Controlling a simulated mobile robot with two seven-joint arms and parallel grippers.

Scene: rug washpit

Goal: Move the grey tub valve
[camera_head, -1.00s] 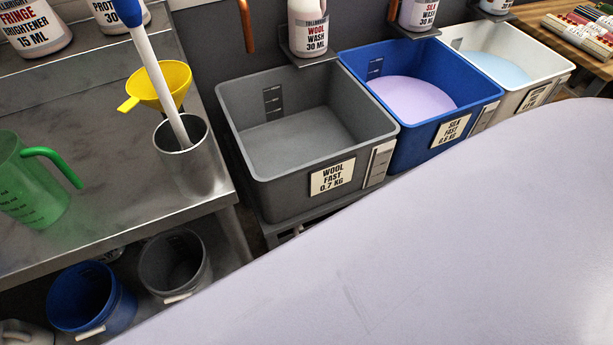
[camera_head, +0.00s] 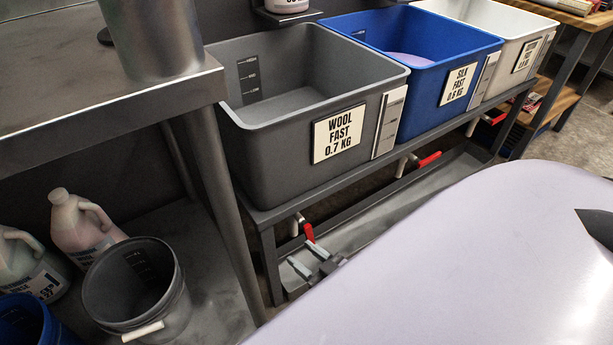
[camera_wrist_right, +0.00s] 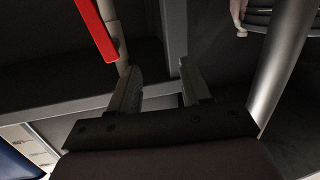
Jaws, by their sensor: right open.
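The grey tub (camera_head: 262,165) stands on a metal stand and is labelled wool fast. Its valve (camera_head: 308,231) sits below its front, a pale pipe with a red lever slanting down. In the right wrist view the red lever (camera_wrist_right: 97,28) shows large at the upper left, along the pale pipe. My right gripper (camera_head: 304,256) is just below the lever, its fingers pointing up toward the valve. In the wrist view my right gripper (camera_wrist_right: 160,68) is open with nothing between its fingers; the lever is left of and beyond them. My left gripper is not in view.
The blue tub (camera_head: 415,100) and white tub (camera_head: 510,60) stand to the right, with red-levered valves (camera_head: 428,159) beneath. A grey trough (camera_head: 450,175) runs below. The steel table's leg (camera_head: 215,200) is close on the left, with a grey bucket (camera_head: 138,285) beyond.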

